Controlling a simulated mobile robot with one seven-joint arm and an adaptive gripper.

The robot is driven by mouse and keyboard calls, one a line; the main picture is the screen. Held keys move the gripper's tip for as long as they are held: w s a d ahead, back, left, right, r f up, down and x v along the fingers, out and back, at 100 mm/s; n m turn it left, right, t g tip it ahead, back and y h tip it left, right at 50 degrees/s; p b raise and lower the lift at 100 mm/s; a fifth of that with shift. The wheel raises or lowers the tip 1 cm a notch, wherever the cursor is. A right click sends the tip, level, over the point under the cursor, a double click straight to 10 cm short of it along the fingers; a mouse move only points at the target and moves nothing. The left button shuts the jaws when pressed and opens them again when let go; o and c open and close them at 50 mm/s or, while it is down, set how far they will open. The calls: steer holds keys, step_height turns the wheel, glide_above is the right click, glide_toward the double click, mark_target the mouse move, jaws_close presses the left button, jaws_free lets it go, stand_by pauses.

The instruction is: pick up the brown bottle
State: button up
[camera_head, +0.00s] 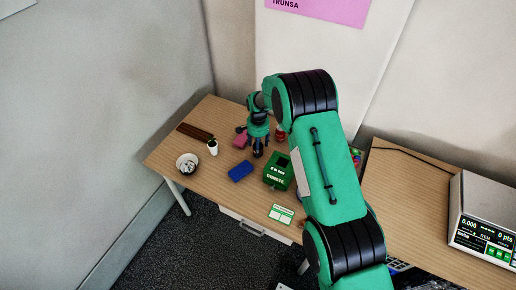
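I cannot make out a brown bottle for certain. A long dark brown object (195,132) lies flat near the table's left back edge; it looks more like a bar than a bottle. My gripper (259,153) points down over the wooden table (165,150), between a pink block (241,141) and a dark red object (280,133). Its dark fingers are too small to show whether they are open or shut, or whether anything is between them. My arm hides part of the table to the right.
A white cup (213,148) and a bowl (187,159) stand at the left. A blue block (240,171) and a green donation box (277,174) are in front of my gripper. A card (281,214) lies near the front edge. A display machine (485,215) stands far right.

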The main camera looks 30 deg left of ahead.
stand_by(0.4)
steer(key=c, duration=1.3)
steer(key=shift+r, duration=0.15)
steer(key=shift+r+p, duration=0.35)
steer(key=shift+r, duration=4.55)
